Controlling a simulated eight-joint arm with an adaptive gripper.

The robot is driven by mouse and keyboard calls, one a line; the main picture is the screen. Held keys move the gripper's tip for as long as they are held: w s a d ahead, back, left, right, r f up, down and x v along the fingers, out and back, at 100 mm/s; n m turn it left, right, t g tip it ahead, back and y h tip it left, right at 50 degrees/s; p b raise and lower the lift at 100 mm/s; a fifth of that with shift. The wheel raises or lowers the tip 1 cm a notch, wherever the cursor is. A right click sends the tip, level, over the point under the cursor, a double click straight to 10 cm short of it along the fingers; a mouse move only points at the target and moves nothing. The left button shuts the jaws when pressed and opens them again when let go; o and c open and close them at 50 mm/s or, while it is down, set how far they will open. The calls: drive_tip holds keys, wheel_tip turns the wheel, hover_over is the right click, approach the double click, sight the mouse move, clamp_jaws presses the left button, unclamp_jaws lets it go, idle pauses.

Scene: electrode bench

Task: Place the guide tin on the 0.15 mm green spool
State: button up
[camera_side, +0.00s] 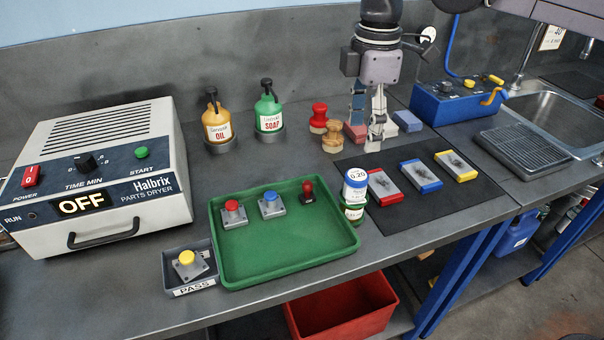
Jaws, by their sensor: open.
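A green-rimmed round spool or tin (353,212) stands at the right edge of the green tray, its label too small to read. A round container with a blue band and a pale top marked 0.20 (356,180) sits on top of it and hides its upper face. I cannot tell for sure which thing is the guide tin. My gripper (376,143) points down behind this stack, near the back left corner of the black mat. It is open, and I see nothing held in it.
The black mat (440,198) bears red, blue and yellow blocks. Wooden and red-topped stamps (332,133) stand left of my gripper. A dryer (100,170) and two pump bottles are farther left.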

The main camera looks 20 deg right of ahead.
drive_tip(key=s+d+f+m+t, duration=0.1)
drive_tip(key=s+d+m+t, duration=0.1)
drive_tip(key=s+d+m, duration=0.3)
drive_tip(key=d+f+m+t, duration=0.1)
drive_tip(key=d+m, duration=0.1)
drive_tip(key=d, duration=0.4)
drive_tip(key=s+d+f+m+t, duration=0.4)
drive_tip(key=s+d+f+m, duration=0.5)
drive_tip(key=shift+s+d+f, duration=0.25)
drive_tip(key=shift+s+d, duration=0.1)
drive_tip(key=shift+d, duration=0.05)
